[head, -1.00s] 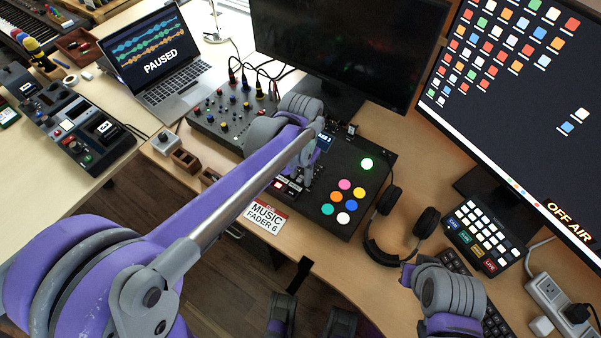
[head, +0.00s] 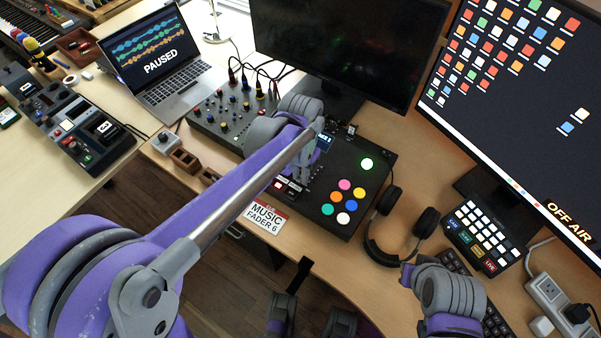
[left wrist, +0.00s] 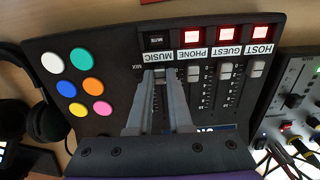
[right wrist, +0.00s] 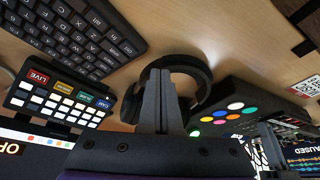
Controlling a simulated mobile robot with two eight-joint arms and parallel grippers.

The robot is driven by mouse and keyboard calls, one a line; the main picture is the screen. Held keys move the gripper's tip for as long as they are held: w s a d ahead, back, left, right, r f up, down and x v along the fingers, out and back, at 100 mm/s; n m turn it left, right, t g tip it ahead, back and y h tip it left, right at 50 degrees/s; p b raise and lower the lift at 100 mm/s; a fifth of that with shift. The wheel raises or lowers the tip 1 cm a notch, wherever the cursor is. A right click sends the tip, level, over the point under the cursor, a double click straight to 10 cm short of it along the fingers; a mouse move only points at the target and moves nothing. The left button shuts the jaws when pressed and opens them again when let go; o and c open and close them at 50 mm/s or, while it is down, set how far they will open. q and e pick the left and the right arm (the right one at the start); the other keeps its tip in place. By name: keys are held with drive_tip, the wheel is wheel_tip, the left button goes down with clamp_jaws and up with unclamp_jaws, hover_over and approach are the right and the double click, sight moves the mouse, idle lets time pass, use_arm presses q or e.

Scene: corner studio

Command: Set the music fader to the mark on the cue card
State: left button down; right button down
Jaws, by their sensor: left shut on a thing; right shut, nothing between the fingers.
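The cue card (head: 265,217), white with a red top band, lies at the desk's front edge and reads "MUSIC FADER 6". The black mixer (head: 345,160) stands behind it. My left gripper (left wrist: 160,76) points down at the mixer's fader rows and is shut on the music fader's knob (left wrist: 159,72), in the column labelled MUSIC. The fingers hide most of that slot and its scale, so its reading cannot be told. The phone, guest and host fader knobs stand beside it. My right gripper (right wrist: 158,75) is shut and empty, above the desk near the headphones (right wrist: 185,70).
Coloured round pads fill the mixer's right part. A button panel (head: 487,235) and keyboard (head: 470,290) lie to the right. A knob console (head: 225,115) and laptop (head: 175,90) are at the left. Monitors stand behind.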

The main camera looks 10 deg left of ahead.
idle(0.6)
use_arm(q)
drive_tip(key=w, duration=0.2)
drive_tip(key=w+d, duration=0.1)
drive_tip(key=w, duration=0.1)
drive_tip(key=shift+d, duration=0.2)
drive_tip(key=c, duration=0.8)
unclamp_jaws()
use_arm(e)
drive_tip(key=shift+r+p, duration=0.85)
drive_tip(key=shift+r, duration=0.05)
use_arm(q)
wheel_tip(320, 180, up, 11)
drive_tip(key=shift+f, duration=0.1)
